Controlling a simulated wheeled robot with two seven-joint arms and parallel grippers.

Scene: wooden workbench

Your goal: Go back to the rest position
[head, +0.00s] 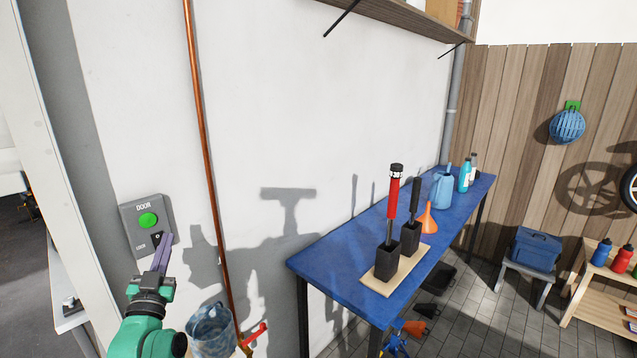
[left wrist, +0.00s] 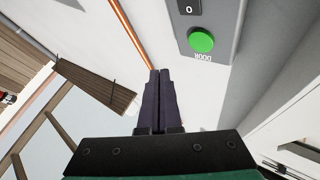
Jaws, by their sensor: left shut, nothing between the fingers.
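My left gripper (head: 166,240) is shut and empty, with its fingers pointing up just in front of the grey door button box (head: 128,214) on the wall. The fingers overlap the lower right of the box in the head view; whether they touch it I cannot tell. The box carries a round green button (head: 148,219) and a dark button below it. In the left wrist view the shut fingers (left wrist: 159,78) stand side by side, left of and below the green button (left wrist: 201,40), and look apart from it. My right gripper is not in view.
A copper pipe (head: 200,130) runs down the wall to the right of my left gripper. A blue workbench (head: 335,270) along the wall bears tools in black holders, an orange funnel (head: 426,220) and bottles.

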